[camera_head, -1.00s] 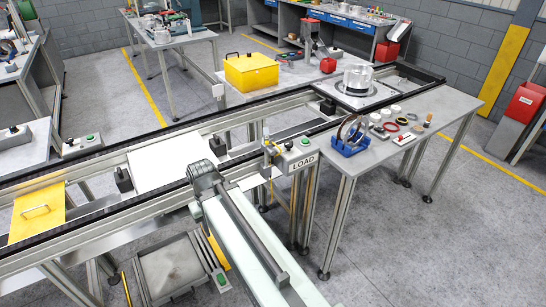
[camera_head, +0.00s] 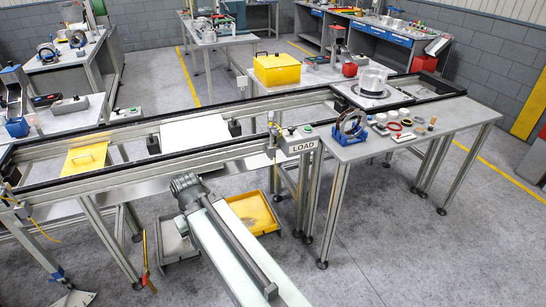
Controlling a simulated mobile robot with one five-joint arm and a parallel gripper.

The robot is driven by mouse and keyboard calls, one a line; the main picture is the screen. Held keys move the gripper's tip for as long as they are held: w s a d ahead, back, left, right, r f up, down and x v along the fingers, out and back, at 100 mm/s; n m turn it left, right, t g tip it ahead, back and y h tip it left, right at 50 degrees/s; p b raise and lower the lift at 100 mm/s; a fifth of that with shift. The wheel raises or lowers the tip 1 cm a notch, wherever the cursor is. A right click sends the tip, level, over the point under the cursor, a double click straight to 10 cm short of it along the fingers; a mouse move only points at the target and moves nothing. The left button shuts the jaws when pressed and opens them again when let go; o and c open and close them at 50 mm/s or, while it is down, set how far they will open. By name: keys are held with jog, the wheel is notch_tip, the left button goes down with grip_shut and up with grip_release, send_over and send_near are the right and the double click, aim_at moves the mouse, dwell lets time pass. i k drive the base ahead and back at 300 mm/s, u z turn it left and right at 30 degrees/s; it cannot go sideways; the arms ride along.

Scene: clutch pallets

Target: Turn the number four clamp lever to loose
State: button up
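I cannot make out a clamp lever numbered four in this view. A white plate (camera_head: 188,135) and a yellow plate with a handle (camera_head: 85,158) lie in the frame farther left. My arm, pale with a dark tube and a dark joint, reaches up from the bottom middle, in front of the frame. My gripper is not visible.
A black-edged conveyor frame (camera_head: 235,148) crosses the view, with a LOAD sign (camera_head: 302,147) at its front. A side table (camera_head: 440,122) holds a blue ring stand and small parts. A yellow box (camera_head: 277,68) stands behind. Trays (camera_head: 255,212) sit below. The floor at right is clear.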

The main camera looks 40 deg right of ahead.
aim_at(274, 131)
jog(key=z, duration=0.2)
jog(key=k, duration=0.45)
jog(key=u, duration=0.95)
jog(key=i, duration=1.55)
jog(key=z, duration=0.5)
jog(key=k, duration=0.75)
jog(key=z, duration=0.2)
jog(key=i, duration=0.7)
jog(key=u, duration=0.05)
